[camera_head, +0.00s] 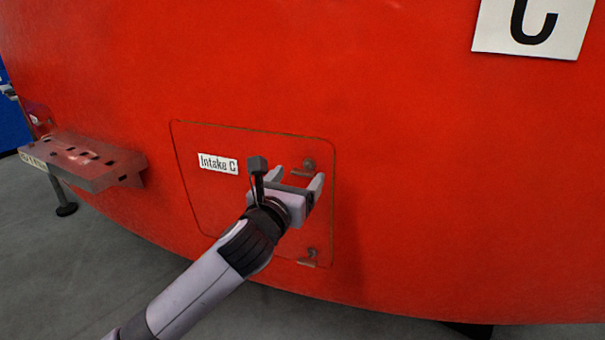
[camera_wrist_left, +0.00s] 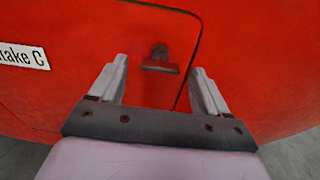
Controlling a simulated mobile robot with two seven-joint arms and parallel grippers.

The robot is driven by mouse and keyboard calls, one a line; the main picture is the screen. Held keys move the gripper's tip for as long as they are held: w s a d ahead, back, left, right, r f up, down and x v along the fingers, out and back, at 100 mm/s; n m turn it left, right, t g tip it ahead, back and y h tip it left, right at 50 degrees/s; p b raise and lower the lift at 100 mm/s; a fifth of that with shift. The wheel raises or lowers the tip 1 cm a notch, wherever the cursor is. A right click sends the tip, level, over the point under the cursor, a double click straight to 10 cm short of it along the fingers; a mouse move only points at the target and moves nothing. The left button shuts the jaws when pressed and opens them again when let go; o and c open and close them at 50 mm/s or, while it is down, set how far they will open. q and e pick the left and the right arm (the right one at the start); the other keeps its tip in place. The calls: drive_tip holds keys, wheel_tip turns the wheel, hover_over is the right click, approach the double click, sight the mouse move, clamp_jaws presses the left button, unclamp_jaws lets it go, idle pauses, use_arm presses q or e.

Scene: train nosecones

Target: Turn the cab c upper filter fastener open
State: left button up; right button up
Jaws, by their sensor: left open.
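The intake panel (camera_head: 215,200) labelled "Intake C" is set flush in the red nosecone. Its upper fastener (camera_head: 309,164) is a small brownish knob with a flat tab, near the panel's upper right corner. In the left wrist view the upper fastener (camera_wrist_left: 160,62) lies ahead of the fingertips, between their lines, with its tab roughly level. My left gripper (camera_head: 298,178) is open and empty, just below and in front of that fastener, and appears apart from it. A similar lower fastener (camera_head: 308,257) sits near the panel's lower right corner. My right gripper is not in view.
A red perforated step (camera_head: 95,160) juts out at the left. A white sign (camera_head: 532,25) with a "C" is at the upper right. The label (camera_head: 218,163) is on the panel. The red surface right of the panel is clear. Grey floor (camera_head: 60,270) lies below.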

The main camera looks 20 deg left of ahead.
sight(301, 175)
use_arm(q)
drive_tip(key=shift+w+d, duration=0.1)
drive_tip(key=shift+w, duration=1.65)
drive_tip(key=c, duration=1)
